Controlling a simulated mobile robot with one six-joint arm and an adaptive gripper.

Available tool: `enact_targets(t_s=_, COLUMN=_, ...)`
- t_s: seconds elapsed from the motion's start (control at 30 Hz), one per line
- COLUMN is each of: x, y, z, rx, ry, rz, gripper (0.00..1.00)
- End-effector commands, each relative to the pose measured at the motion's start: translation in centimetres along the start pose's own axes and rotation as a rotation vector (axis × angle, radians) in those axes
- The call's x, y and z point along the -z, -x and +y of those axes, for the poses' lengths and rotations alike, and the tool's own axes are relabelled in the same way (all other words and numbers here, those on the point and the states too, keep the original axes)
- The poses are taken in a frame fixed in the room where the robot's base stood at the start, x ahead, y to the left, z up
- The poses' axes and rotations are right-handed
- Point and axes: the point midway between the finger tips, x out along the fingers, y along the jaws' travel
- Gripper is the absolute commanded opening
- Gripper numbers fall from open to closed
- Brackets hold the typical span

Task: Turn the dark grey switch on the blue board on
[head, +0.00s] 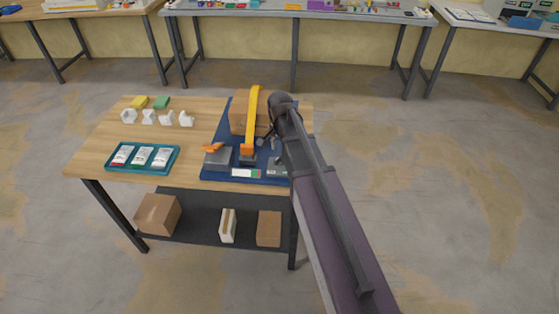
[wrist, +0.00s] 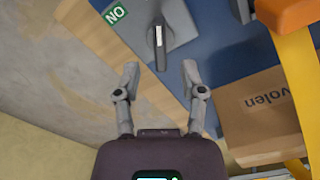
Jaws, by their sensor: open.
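The dark grey switch (wrist: 158,35) shows in the wrist view as a lever on a light grey base, mounted on the blue board (wrist: 215,45). A green label (wrist: 114,13) with white letters, reading ON when turned around, is beside the lever on the base. My gripper (wrist: 160,72) is open and empty, with its fingertips just short of the lever and the lever between their lines. In the head view the blue board (head: 222,177) lies at the table's right end. My arm hides part of it and most of the switch there.
A cardboard box (head: 238,112) and a yellow-orange arm-like part (head: 252,118) stand on the board near my gripper. An orange-handled grey box (head: 216,158) is at left. A teal tray (head: 122,168) with packets and several white pieces occupy the wooden table (head: 95,147).

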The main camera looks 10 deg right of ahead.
Motion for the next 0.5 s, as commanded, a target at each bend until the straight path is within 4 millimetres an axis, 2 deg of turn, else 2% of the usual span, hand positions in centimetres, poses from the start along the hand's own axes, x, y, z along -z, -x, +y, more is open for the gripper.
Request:
enact_targets(t_s=0.1, x=0.0, y=-1.4, z=0.0, rx=0.0, ry=0.0, rz=0.0, gripper=0.53)
enact_targets(t_s=0.5, x=-0.1, y=-3.9, z=-0.1, rx=0.0, ry=0.001, rz=0.0, gripper=0.53)
